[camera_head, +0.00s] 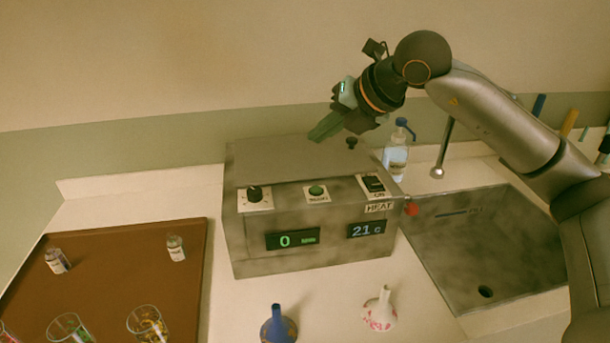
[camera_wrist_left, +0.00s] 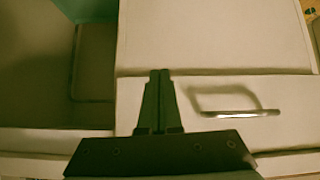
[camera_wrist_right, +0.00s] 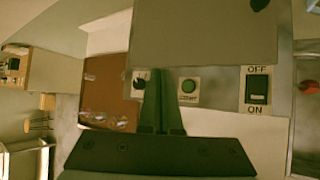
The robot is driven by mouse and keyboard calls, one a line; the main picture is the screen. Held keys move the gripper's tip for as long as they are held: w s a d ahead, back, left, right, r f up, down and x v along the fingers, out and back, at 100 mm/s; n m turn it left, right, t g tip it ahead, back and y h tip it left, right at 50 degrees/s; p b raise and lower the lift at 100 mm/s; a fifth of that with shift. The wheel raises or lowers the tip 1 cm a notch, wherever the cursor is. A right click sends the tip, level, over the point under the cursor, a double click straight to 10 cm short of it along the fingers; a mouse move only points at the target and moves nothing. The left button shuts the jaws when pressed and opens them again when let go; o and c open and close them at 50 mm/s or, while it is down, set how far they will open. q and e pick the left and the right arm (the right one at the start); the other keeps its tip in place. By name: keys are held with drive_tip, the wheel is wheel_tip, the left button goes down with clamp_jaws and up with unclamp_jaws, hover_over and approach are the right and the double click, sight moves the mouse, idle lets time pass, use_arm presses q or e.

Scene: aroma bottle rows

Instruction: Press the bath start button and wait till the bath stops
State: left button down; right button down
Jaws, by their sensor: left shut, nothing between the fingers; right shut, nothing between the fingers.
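The grey metal bath (camera_head: 330,225) stands on the counter. Its front panel has a green round start button (camera_head: 317,190) between a black dial (camera_head: 254,194) and a black OFF/ON switch (camera_head: 374,185) marked HEAT. The left display (camera_head: 291,240) reads 0 and the right display (camera_head: 367,229) reads 21 C. My right gripper (camera_head: 317,134) is shut and empty, above the bath top, apart from the button. In the right wrist view the button (camera_wrist_right: 188,86) lies just right of the shut fingertips. My left gripper (camera_wrist_left: 160,72) is shut over a pale drawer front with a handle.
A brown tray (camera_head: 120,270) with small vials and glasses lies on the left. A wash bottle (camera_head: 396,148) stands behind right, near the sink (camera_head: 480,245).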

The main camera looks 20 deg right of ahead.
drive_tip(key=shift+w+d, duration=0.1)
drive_tip(key=shift+w, duration=0.05)
idle(0.3)
drive_tip(key=b, duration=0.6)
hover_over(316, 189)
drive_tip(key=s, duration=0.1)
wheel_tip(316, 189, down, 8)
drive_tip(key=shift+d+r, duration=0.1)
drive_tip(key=shift+d, duration=0.05)
drive_tip(key=shift+f, duration=0.35)
drive_tip(key=shift+f+b, duration=0.15)
drive_tip(key=shift+b, duration=0.15)
